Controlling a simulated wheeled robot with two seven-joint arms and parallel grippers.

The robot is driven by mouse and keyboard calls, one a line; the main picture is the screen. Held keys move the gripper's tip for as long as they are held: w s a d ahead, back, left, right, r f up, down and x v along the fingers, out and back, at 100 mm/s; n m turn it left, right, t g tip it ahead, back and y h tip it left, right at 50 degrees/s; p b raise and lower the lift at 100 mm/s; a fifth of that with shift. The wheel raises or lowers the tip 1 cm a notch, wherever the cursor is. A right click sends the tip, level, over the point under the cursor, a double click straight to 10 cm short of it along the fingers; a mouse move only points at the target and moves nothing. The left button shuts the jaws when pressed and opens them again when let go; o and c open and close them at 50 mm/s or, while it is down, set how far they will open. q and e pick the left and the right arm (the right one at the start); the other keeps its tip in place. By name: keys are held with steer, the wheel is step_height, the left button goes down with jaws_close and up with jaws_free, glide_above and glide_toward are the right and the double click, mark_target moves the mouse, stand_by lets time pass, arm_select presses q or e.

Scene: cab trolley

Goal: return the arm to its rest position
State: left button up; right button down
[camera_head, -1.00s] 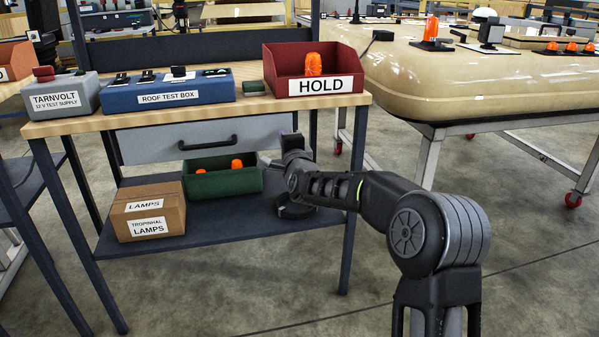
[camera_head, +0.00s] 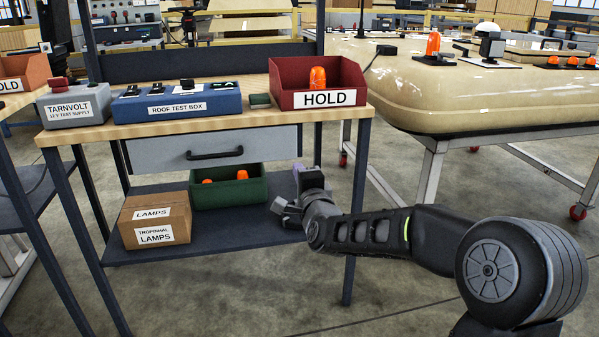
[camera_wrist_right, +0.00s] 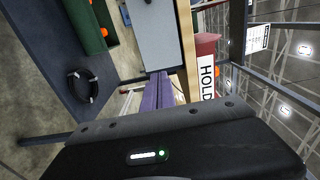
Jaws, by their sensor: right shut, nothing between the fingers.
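My right arm comes in from the lower right in the head view. Its gripper (camera_head: 299,172) is shut and empty, in front of the trolley's right side, near the drawer's (camera_head: 212,148) right end and above the lower shelf (camera_head: 235,233). In the right wrist view the purple fingers (camera_wrist_right: 158,92) are together, with nothing between them. The red HOLD bin (camera_wrist_right: 207,48) shows just beyond them there. My left gripper is not in view.
The trolley top holds the HOLD bin (camera_head: 348,97) with an orange lamp, a blue roof test box (camera_head: 210,95) and a grey supply (camera_head: 75,110). A green bin (camera_head: 250,190) and lamps carton (camera_head: 140,222) sit below. A black ring (camera_wrist_right: 88,88) lies on the shelf.

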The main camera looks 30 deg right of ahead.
stand_by(0.5)
